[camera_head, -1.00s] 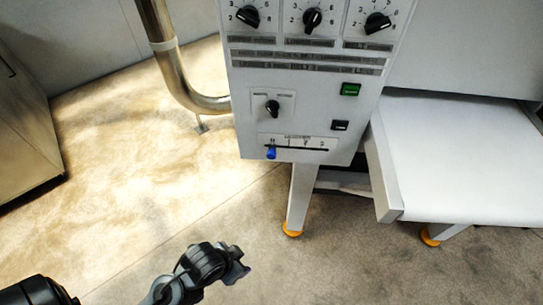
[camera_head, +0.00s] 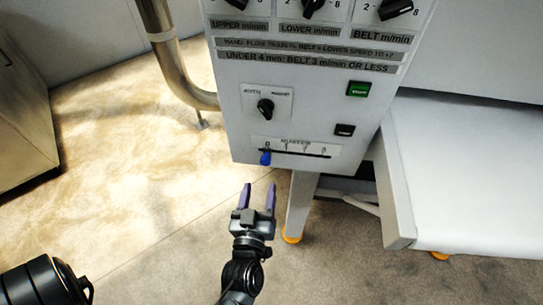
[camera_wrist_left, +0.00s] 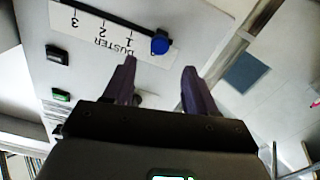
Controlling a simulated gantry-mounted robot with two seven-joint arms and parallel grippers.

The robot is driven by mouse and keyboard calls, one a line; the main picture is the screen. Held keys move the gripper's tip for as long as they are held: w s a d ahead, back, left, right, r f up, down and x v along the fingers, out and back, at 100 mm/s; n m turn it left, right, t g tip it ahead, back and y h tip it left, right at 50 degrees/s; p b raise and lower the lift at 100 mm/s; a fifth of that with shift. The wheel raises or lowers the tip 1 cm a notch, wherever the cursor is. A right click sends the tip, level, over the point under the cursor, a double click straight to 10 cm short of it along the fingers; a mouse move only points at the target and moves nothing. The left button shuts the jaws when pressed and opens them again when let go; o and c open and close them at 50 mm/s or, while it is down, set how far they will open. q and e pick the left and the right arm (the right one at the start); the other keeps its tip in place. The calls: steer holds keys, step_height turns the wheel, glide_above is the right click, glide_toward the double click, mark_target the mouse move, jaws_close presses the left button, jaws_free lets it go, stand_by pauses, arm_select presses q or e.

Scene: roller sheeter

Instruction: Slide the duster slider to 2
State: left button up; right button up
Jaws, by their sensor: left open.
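The duster slider is a blue knob (camera_head: 265,158) at the left end of a dark horizontal slot, by the 0 mark on its white scale plate (camera_head: 300,147). In the left wrist view the blue knob (camera_wrist_left: 160,43) sits at the right end of the slot, past the 1 mark, with 2 and 3 further left. My left gripper (camera_head: 258,190) is open and empty, below the knob and apart from it. In the left wrist view its two purple fingers (camera_wrist_left: 158,75) point toward the panel. My right gripper is not in view.
Above the slider are a black rotary knob (camera_head: 265,107), a green button (camera_head: 358,89) and a black switch (camera_head: 344,130). A white belt table (camera_head: 460,170) stands at the right. A metal pipe (camera_head: 170,55) is at the left. Floor space below the panel is clear.

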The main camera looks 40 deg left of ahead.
mark_target(265, 164)
arm_select(q)
steer(key=b+x, duration=0.3)
steer(key=x, duration=0.6)
steer(key=shift+w+a, duration=0.2)
steer(key=shift+w, duration=0.2)
steer(key=shift+w+a+r, duration=0.1)
steer(key=shift+w+a, duration=0.05)
steer(key=shift+w, duration=0.15)
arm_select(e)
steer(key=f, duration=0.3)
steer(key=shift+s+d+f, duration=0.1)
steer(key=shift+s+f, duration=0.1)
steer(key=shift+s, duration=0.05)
arm_select(q)
jaws_close()
